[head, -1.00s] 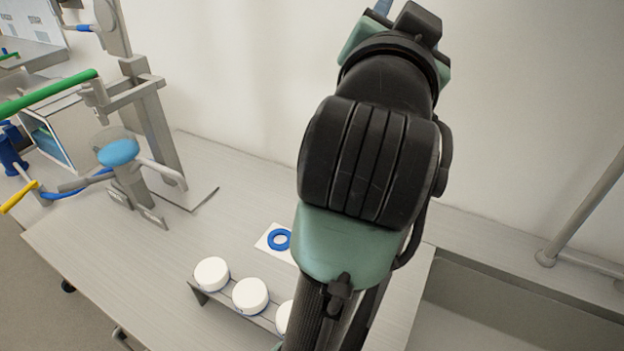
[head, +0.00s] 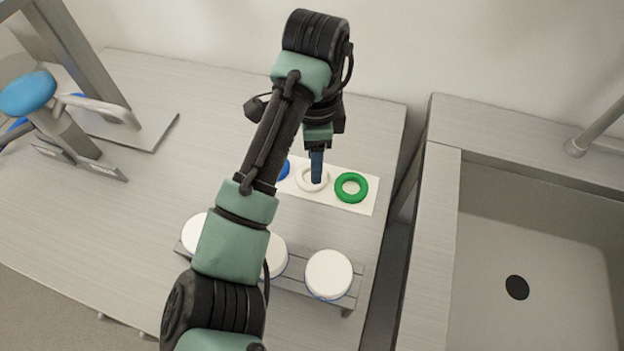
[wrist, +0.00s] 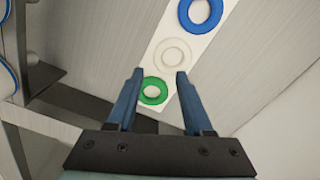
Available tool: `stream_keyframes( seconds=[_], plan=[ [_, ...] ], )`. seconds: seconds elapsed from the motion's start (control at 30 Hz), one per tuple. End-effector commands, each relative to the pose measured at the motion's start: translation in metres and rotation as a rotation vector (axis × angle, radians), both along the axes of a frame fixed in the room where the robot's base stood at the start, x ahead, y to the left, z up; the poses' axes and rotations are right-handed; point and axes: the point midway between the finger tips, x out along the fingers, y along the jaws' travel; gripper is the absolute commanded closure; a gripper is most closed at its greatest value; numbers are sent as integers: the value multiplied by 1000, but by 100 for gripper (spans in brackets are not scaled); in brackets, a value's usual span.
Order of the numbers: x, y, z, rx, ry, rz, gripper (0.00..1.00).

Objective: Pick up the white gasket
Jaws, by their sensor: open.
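The white gasket (head: 312,178) is a ring on a white mat (head: 362,207), between a blue gasket (head: 284,170) and a green gasket (head: 351,187). My arm hides part of the blue one in the head view. In the wrist view the white gasket (wrist: 173,53) lies just beyond my fingertips, with the blue gasket (wrist: 201,11) farther off and the green gasket (wrist: 153,91) between my fingers in the picture. My gripper (wrist: 160,73) is open and empty, above the mat. In the head view my gripper (head: 317,182) overlaps the white gasket.
A rack (head: 353,288) with several white-topped round containers (head: 328,272) stands in front of the mat. A sink (head: 535,240) is at the right, past a gap. A metal stand with a blue knob (head: 27,93) is at the left. The table between is clear.

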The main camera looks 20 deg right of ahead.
Motion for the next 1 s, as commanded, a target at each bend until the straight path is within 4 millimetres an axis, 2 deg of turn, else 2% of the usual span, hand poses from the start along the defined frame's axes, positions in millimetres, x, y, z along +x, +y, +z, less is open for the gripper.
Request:
stream_keyframes(
  seconds=[0.03,0.27,0.6,0.83,0.87,1.0],
  plan=[
    [0,-1,-10,-2,1,1,49],
    [-1,0,-20,-1,-1,1,49],
    [-4,4,-63,0,-1,2,49],
    [-4,4,-66,-1,-3,1,49],
    [-4,4,-66,-1,-3,1,52],
    [-4,4,-65,-1,-3,1,78]
  ],
)
